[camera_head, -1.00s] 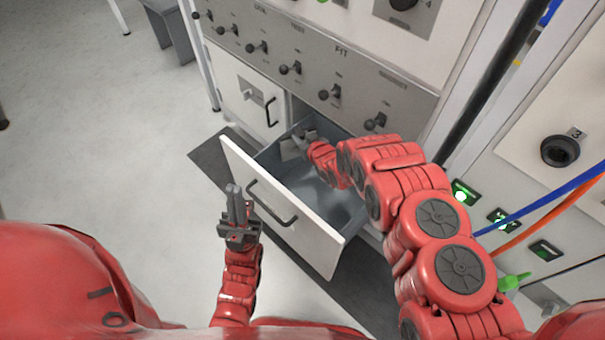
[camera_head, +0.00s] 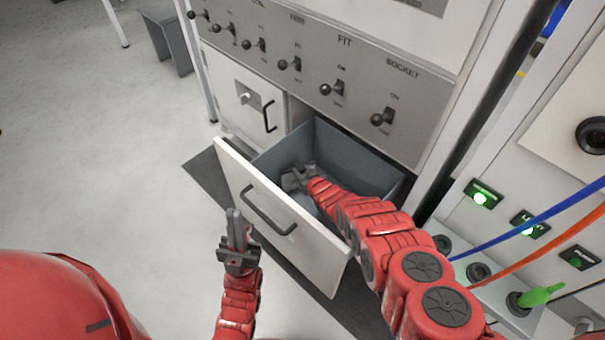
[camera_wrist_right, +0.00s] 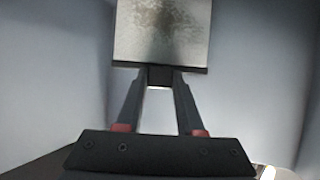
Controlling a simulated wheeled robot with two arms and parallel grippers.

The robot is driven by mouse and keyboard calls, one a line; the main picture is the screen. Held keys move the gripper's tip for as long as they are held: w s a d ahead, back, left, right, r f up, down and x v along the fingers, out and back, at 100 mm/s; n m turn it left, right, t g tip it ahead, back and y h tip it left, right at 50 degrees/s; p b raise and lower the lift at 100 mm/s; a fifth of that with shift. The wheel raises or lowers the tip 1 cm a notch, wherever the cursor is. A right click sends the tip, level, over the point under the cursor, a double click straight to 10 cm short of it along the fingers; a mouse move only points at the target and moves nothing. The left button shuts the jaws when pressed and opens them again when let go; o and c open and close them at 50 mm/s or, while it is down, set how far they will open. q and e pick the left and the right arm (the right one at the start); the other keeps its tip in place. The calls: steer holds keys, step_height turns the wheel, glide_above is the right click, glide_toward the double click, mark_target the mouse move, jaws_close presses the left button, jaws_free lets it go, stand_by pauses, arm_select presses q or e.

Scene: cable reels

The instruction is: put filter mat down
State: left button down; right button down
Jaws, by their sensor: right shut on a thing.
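The filter mat (camera_wrist_right: 163,32) is a grey, speckled square with a dark lower edge, at the top of the right wrist view. My right gripper (camera_wrist_right: 159,78) is shut on its lower edge. In the head view my right gripper (camera_head: 298,176) is inside the open drawer (camera_head: 350,150), near its left inner side. The mat is small and partly hidden by the gripper there; I cannot tell whether it touches the drawer floor. My left gripper (camera_head: 236,228) is outside the drawer, in front of its white face, with its fingers together and empty.
The drawer front has a dark handle (camera_head: 270,208). A closed cabinet door (camera_head: 243,98) is left of the drawer. A panel of toggle switches (camera_head: 320,70) lies above. Blue and orange cables (camera_head: 540,235) hang at the right.

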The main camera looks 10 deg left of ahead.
steer(key=c, duration=0.5)
jaws_free()
steer(key=shift+s+d+r+p, duration=0.2)
steer(key=shift+s+r+p, duration=0.1)
steer(key=shift+r+p, duration=0.3)
steer(key=p+v, duration=1)
steer(key=v, duration=0.1)
steer(key=shift+s+f, duration=0.1)
steer(key=shift+f, duration=0.1)
steer(key=shift+f, duration=0.1)
